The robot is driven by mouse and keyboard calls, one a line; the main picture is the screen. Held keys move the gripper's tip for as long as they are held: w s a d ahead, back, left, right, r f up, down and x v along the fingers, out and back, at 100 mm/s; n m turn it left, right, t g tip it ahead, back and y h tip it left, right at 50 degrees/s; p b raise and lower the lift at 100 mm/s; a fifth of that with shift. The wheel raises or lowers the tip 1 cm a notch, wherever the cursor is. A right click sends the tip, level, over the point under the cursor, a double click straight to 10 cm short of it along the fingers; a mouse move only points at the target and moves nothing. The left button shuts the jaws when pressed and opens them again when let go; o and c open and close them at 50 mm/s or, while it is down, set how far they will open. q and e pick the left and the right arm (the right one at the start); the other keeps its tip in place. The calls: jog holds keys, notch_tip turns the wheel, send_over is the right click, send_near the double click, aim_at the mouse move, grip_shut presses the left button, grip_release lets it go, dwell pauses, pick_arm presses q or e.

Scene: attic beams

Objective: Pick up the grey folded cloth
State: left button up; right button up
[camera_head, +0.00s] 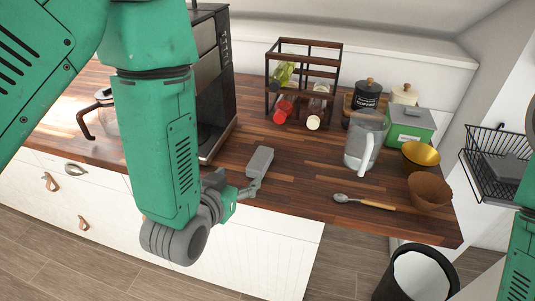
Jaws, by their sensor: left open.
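A grey, block-like folded cloth (260,162) lies on the wooden counter near its front edge, right of the coffee machine. My left gripper (243,189) is at the near end of the cloth, over the counter's front edge. It is open, with a grey finger reaching close to the cloth's near end. I cannot tell whether they touch. The green left arm hides part of the gripper. At the right edge, part of my right arm shows, but its gripper is out of view.
A coffee machine (214,85) stands left of the cloth. A rack (304,61) with bottles is behind. A clear pitcher (365,140), a spoon (363,202), a gold bowl (421,154) and a brown bowl (429,190) stand right. Bare counter (310,165) lies between cloth and pitcher.

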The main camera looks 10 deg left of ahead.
aim_at(254, 167)
pick_arm(q)
jog(key=x, duration=0.3)
jog(key=d+x, duration=0.1)
jog(key=x, duration=0.2)
jog(key=shift+w+d+f, duration=0.1)
jog(key=shift+w+f, duration=0.05)
jog(key=shift+w+a+f, duration=0.25)
jog(key=shift+w+a, duration=0.1)
jog(key=shift+w, duration=0.1)
jog(key=x, duration=0.3)
jog(key=p+x, duration=0.1)
jog(key=shift+a+f, duration=0.35)
jog(key=shift+f, duration=0.05)
jog(key=shift+w+d+f, duration=0.1)
jog(key=shift+w+d, duration=0.1)
jog(key=shift+w, duration=0.05)
jog(key=shift+d, duration=0.3)
jog(key=c, duration=0.9)
jog(key=shift+c, duration=0.9)
jog(key=shift+a, duration=0.35)
